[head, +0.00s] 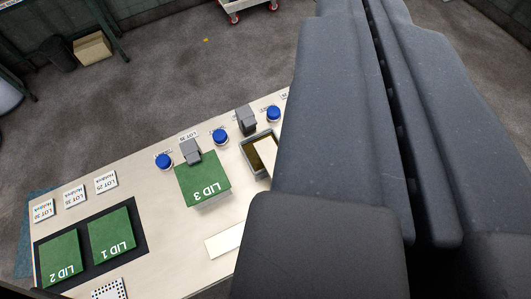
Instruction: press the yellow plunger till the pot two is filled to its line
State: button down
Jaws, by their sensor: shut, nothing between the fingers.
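My gripper (374,24) fills the right side of the head view, its long dark grey fingers shut together and empty. I see no yellow plunger; the part of the bench behind my gripper is hidden. An open pot (249,146) with a yellowish inside stands on the bench beside my gripper, partly covered by a pale piece and my gripper. Its number and fill line cannot be read. A green lid marked LID 3 (202,185) lies to its left, below a grey spout (190,151).
The pale bench (150,212) carries blue knobs (163,161), another grey spout (246,120), lids LID 1 (111,232) and LID 2 (60,259) on a dark mat, and several lot cards (75,193). A trolley (244,8) stands far back.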

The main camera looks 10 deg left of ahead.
jog(key=shift+w, duration=0.1)
jog(key=w+d+f+m+g+h+p, duration=0.1)
jog(key=w+f+m+g+p, duration=0.5)
jog(key=w+f, duration=0.75)
notch_tip(320, 180, down, 23)
jog(key=m+g+y+p, duration=0.1)
jog(key=m+g+p, duration=0.3)
jog(key=g, duration=0.5)
jog(key=shift+a+m+p, duration=0.2)
jog(key=shift+m+p, duration=0.2)
jog(key=shift+p, duration=0.95)
jog(key=shift+f, duration=0.15)
